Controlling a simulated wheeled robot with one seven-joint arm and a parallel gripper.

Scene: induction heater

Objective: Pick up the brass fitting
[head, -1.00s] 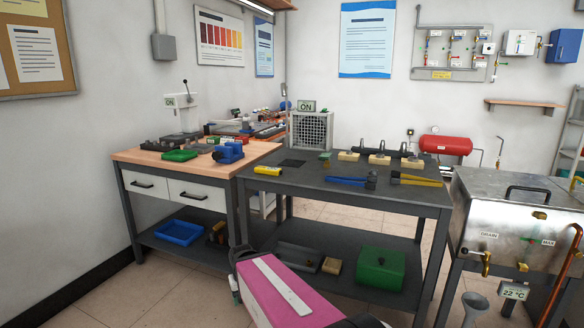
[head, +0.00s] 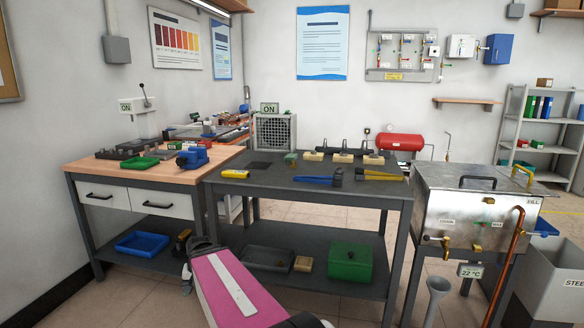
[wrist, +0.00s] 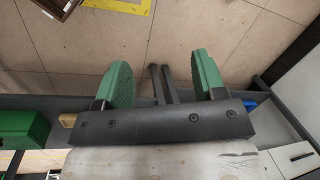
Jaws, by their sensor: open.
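I cannot pick out the brass fitting with certainty. Small upright pieces stand on cream blocks (head: 342,157) at the back of the dark table (head: 262,188), too small to identify. A small brownish-yellow object (head: 182,240) sits on the lower shelf of the wooden-topped bench. My gripper (wrist: 163,82) shows in the wrist view with its two green pads wide apart, over floor tiles and nothing between them. In the head view my pink arm is low in front of the dark table, and the gripper's fingers are mostly hidden.
Blue-handled tongs (head: 318,180) and yellow-handled tongs (head: 379,174) lie on the dark table, with a yellow tool (head: 232,173). The wooden-topped bench (head: 150,172) adjoins at left. A steel tank (head: 470,205) stands at right. A green box (head: 350,262) occupies the lower shelf.

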